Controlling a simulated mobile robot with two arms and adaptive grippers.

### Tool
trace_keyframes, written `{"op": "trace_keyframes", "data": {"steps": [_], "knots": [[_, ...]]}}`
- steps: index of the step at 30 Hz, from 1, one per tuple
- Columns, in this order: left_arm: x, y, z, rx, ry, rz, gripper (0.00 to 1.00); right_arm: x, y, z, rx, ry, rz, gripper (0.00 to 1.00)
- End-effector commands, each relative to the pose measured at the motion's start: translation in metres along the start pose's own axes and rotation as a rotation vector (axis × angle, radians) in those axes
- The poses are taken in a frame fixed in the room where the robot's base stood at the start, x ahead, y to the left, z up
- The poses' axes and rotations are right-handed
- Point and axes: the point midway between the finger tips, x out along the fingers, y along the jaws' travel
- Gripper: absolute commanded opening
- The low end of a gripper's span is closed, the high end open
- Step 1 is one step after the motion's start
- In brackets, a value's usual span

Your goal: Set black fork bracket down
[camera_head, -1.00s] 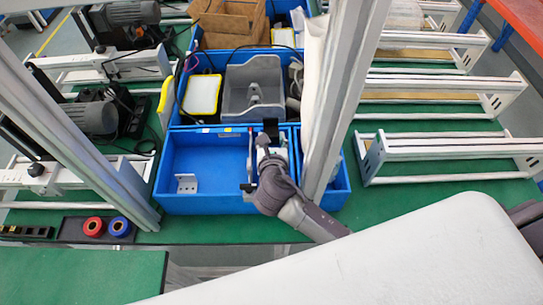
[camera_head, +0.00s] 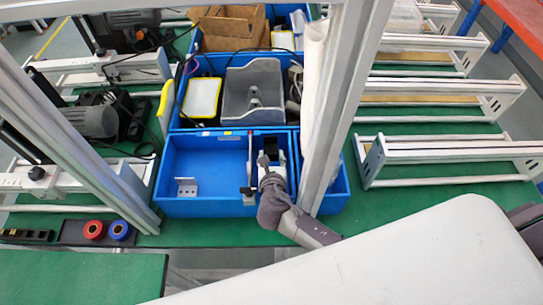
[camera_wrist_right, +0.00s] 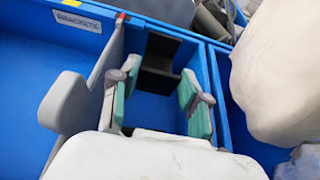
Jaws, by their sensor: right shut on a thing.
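The black fork bracket (camera_wrist_right: 163,58) lies between the fingertips of my right gripper (camera_wrist_right: 158,92) in the right wrist view. The right gripper (camera_head: 271,160) is shut on it, with the green-padded fingers on either side. In the head view the dark bracket (camera_head: 274,143) shows just beyond the gripper. Both are over or inside the narrower middle section of the front blue bin (camera_head: 205,207), right of a grey divider (camera_wrist_right: 102,75). Whether the bracket touches the bin floor cannot be told. My left gripper is not in view.
A small light metal bracket (camera_head: 186,187) lies in the wide left compartment. A bin behind holds a grey holder (camera_head: 252,92) and a yellow-rimmed white tray (camera_head: 202,97). A metal frame post (camera_head: 335,110) stands close on the right. Red and blue rolls (camera_head: 107,230) lie front left.

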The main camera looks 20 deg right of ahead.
Motion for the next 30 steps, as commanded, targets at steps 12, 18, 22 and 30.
{"op": "trace_keyframes", "data": {"steps": [12,18,22,30], "knots": [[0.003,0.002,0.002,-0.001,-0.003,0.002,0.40,0.003,0.000,-0.006,-0.001,0.000,0.000,0.63],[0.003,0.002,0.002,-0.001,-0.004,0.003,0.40,0.003,0.000,-0.006,-0.001,0.000,0.000,0.71],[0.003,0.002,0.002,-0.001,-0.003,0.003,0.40,0.003,0.000,-0.006,-0.001,0.000,0.000,0.71],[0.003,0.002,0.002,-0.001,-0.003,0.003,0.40,-0.018,0.000,0.002,0.001,0.001,0.002,0.71]]}}
